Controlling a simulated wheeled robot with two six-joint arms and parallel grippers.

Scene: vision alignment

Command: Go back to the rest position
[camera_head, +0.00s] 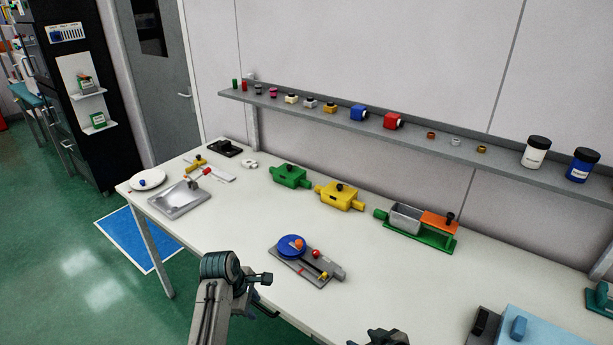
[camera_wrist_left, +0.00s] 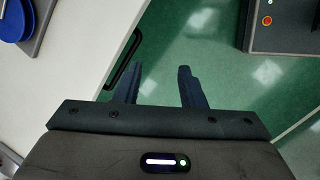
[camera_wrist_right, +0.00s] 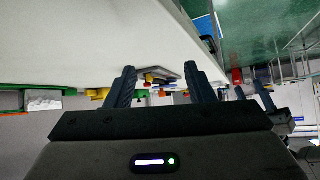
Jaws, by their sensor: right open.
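My left gripper (camera_head: 268,294) is near the front edge of the white table (camera_head: 225,215), in front of the device with the blue disc. In the left wrist view its two dark fingers (camera_wrist_left: 157,82) stand apart with nothing between them, over the green floor beside the table edge. My right gripper (camera_head: 385,338) shows only partly at the bottom of the head view. In the right wrist view its fingers (camera_wrist_right: 160,82) are apart and empty, with the table top beyond them. Both grippers look clear of every object.
On the table are a grey device with a blue disc (camera_head: 290,245), a green block (camera_head: 290,176), a yellow block (camera_head: 340,196), a green holder (camera_head: 415,233), and a grey tray (camera_head: 180,199). A wall shelf (camera_head: 350,125) holds several small parts. A light blue box (camera_head: 540,330) stands at front right.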

